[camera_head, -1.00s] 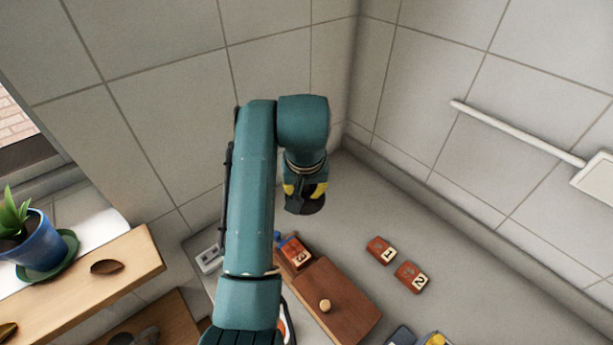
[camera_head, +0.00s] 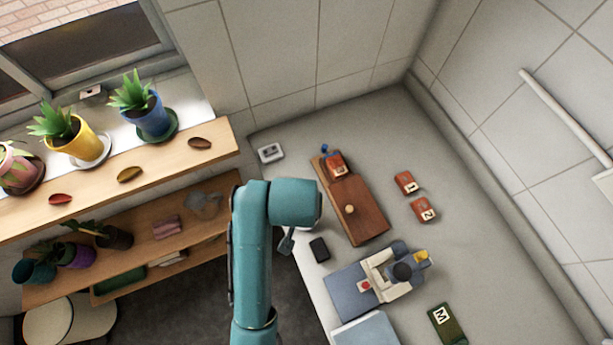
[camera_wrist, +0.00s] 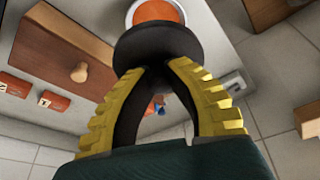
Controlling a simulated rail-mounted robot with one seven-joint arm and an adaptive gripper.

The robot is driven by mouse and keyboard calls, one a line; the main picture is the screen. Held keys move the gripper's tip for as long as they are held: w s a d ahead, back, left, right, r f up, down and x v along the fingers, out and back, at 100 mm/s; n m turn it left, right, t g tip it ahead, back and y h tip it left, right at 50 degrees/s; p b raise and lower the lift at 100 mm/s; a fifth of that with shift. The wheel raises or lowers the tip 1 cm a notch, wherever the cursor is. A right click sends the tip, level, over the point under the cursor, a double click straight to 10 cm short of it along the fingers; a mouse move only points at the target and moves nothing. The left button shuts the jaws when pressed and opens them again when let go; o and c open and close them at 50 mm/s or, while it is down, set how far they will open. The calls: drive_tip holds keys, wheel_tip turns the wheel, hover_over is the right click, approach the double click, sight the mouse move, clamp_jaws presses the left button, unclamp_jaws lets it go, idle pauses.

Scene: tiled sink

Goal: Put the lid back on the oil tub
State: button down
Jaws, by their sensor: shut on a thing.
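My gripper (camera_wrist: 168,75), with yellow ribbed fingers, is shut on a dark round lid (camera_wrist: 150,42) in the wrist view. The oil tub (camera_wrist: 158,10) shows just beyond the lid, at the top edge of that view. It is open, with a pale rim and orange contents, and the lid hides part of it. The lid is apart from the tub's rim as far as I can tell. In the head view my gripper (camera_head: 287,242) is mostly hidden under my arm, at the counter's left edge, and the tub cannot be made out.
A wooden box (camera_head: 362,215) with a round knob stands right of my arm. Red numbered tiles (camera_head: 405,183) lie further right. A black slab (camera_head: 319,249) lies close to my gripper. A blue-grey board with a device (camera_head: 350,292) is nearer. Plant shelves (camera_head: 120,190) stand left.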

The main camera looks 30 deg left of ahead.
drive_tip(key=shift+f+b, duration=0.55)
drive_tip(key=shift+f, duration=2.65)
drive_tip(key=shift+r+p, duration=0.1)
drive_tip(key=shift+p, duration=0.35)
drive_tip(key=shift+f, duration=0.25)
drive_tip(key=shift+c, duration=2.4)
unclamp_jaws()
drive_tip(key=shift+r, duration=0.15)
drive_tip(key=shift+r, duration=3.4)
